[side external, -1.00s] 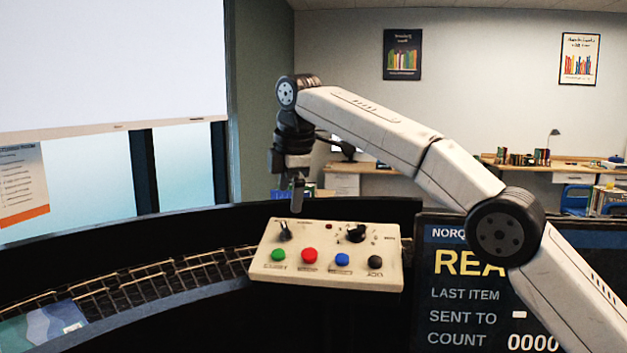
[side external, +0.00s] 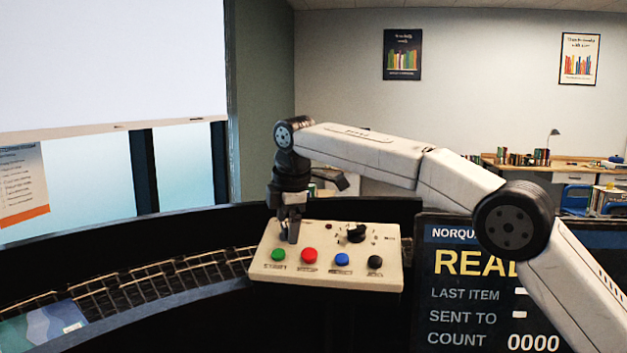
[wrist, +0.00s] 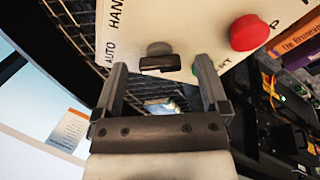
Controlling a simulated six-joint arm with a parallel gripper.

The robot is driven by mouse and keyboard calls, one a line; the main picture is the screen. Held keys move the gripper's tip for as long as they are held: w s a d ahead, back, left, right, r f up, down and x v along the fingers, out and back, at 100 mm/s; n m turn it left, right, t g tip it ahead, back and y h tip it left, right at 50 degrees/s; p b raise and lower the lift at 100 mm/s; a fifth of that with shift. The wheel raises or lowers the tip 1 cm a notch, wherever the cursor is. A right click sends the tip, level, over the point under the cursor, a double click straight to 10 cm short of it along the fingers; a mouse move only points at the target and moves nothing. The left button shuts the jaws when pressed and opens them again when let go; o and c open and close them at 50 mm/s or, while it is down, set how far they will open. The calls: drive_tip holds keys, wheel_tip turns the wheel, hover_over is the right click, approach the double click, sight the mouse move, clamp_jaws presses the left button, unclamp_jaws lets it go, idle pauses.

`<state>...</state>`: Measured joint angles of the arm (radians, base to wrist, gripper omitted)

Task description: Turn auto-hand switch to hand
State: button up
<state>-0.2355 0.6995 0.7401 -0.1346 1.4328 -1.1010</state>
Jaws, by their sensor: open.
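The control box (side external: 322,281) is cream-coloured and sits in front of the dark rim. The auto-hand switch (wrist: 160,62) is a small dark lever near the box edge in the wrist view, beside the printed words AUTO and HAND. I cannot tell clearly which word it points to. My gripper (side external: 290,238) is down at the box's upper left in the side view, where it mostly hides the switch. In the wrist view my gripper (wrist: 161,72) is open, with one finger on either side of the switch. I see no clear contact.
The box also carries a green button (side external: 278,255), a red button (side external: 309,256), a blue button (side external: 342,259), a black button (side external: 375,262) and a black rotary knob (side external: 356,233). A display screen (side external: 470,290) stands right of the box. A roller track (side external: 170,280) lies left.

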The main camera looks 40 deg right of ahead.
drive_tip(key=shift+w+f, duration=0.1)
drive_tip(key=shift+f, duration=0.25)
clamp_jaws()
drive_tip(key=shift+m, duration=0.4)
drive_tip(key=m, duration=0.5)
drive_tip(key=shift+t, duration=0.4)
drive_tip(key=m+h, duration=0.1)
drive_tip(key=m, duration=0.5)
drive_tip(key=shift+a+t, duration=0.15)
drive_tip(key=shift+t, duration=0.15)
drive_tip(key=shift+m, duration=0.3)
